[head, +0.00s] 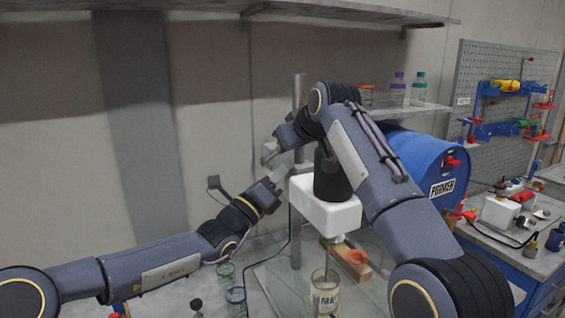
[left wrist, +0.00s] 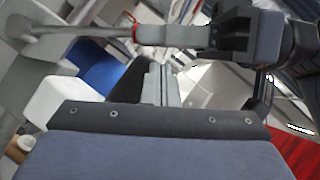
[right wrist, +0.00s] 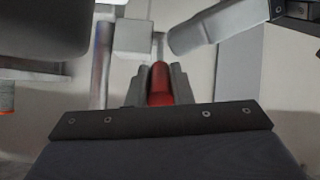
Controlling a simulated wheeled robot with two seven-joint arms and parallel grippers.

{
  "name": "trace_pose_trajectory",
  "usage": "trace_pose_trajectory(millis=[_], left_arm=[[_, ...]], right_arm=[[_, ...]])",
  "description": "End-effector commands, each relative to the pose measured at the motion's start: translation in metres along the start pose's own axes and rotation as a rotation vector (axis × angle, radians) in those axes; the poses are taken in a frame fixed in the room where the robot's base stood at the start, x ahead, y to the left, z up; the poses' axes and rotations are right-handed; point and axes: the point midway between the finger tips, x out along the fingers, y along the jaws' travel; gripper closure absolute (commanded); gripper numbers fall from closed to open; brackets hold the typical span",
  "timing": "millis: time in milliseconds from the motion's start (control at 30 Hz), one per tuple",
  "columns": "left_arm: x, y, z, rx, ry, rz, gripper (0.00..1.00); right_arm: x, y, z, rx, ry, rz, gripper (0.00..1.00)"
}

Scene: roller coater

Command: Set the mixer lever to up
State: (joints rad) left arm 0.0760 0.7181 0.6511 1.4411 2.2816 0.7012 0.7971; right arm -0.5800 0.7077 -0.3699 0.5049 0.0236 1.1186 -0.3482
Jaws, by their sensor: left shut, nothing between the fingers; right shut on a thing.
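The mixer has a white housing (head: 325,206) and a black motor (head: 330,176) on a grey upright post (head: 299,90). In the left wrist view, a grey lever arm (left wrist: 75,29) runs to a red-ended grip. My right gripper (head: 269,152) is shut on the red lever grip (right wrist: 158,88), which shows between its fingers in the right wrist view. The lever's angle is hard to tell. My left gripper (head: 279,174) is shut and empty, just below the right one, left of the post; its fingers show in the left wrist view (left wrist: 163,84).
A blue drum (head: 425,160) is behind my right arm. A shelf with bottles (head: 397,88) is above. The wall to the left is bare.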

Motion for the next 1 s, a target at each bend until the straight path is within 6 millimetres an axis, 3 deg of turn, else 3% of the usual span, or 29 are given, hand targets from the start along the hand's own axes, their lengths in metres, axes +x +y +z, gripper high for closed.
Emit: trace_pose_trajectory(millis=[200,567,800,1000], left_arm=[[0.012,0.000,0.011,0.000,0.003,0.000,1.00],[0.013,0.000,0.013,-0.001,0.003,0.000,1.00],[0.025,-0.002,0.030,-0.050,-0.004,0.033,1.00],[0.025,-0.003,0.032,-0.051,-0.009,0.030,1.00]], right_arm=[[-0.002,0.001,-0.003,0.000,0.009,0.003,1.00],[-0.002,0.001,-0.002,0.000,0.008,0.003,1.00],[-0.001,0.000,-0.001,0.000,0.003,0.000,1.00],[0.001,-0.002,0.002,-0.001,-0.009,-0.005,1.00]])
